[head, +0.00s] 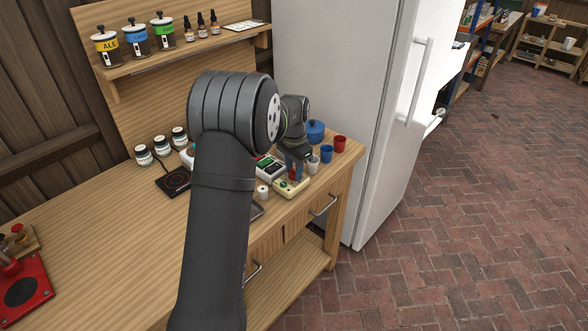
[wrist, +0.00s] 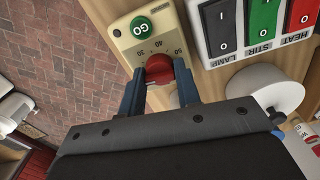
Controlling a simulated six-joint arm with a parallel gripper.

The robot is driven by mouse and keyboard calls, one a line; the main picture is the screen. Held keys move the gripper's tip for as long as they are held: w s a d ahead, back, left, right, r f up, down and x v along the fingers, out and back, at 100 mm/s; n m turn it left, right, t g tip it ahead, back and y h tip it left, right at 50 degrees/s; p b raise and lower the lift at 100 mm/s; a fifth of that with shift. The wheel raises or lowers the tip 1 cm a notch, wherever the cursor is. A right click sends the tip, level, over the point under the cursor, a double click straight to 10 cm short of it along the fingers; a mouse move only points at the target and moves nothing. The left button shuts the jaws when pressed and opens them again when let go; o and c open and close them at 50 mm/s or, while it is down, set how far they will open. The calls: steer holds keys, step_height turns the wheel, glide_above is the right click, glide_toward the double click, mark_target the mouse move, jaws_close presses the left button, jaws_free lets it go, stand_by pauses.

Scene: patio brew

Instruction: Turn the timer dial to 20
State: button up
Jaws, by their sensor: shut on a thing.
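The timer (wrist: 128,47) is a cream box with a printed number scale; 30, 40 and 50 can be read in the wrist view. Its red dial (wrist: 159,69) sits between the two fingers of my gripper (wrist: 160,84), which is shut on it. The dial's pointer is hidden, so I cannot tell its setting. A green GO button (wrist: 140,27) is on the timer beyond the dial. In the head view the timer (head: 291,188) lies near the front edge of the bench, with my gripper (head: 294,176) above it.
A switch panel (wrist: 255,28) marked LAMP, STIR and HEAT stands right beside the timer. A white cylinder (wrist: 268,88) is close to my right finger. Blue (head: 326,154) and red (head: 340,144) cups stand near the timer. The bench's left part (head: 100,230) is mostly clear.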

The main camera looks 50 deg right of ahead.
mark_target(294, 170)
steer(key=shift+m, duration=0.5)
steer(key=o, duration=0.7)
step_height(294, 170, up, 18)
steer(key=shift+f, duration=0.25)
steer(key=shift+f, duration=0.1)
stand_by(0.4)
step_height(294, 170, down, 17)
steer(key=shift+f, duration=0.2)
stand_by(0.4)
steer(key=shift+r, duration=0.1)
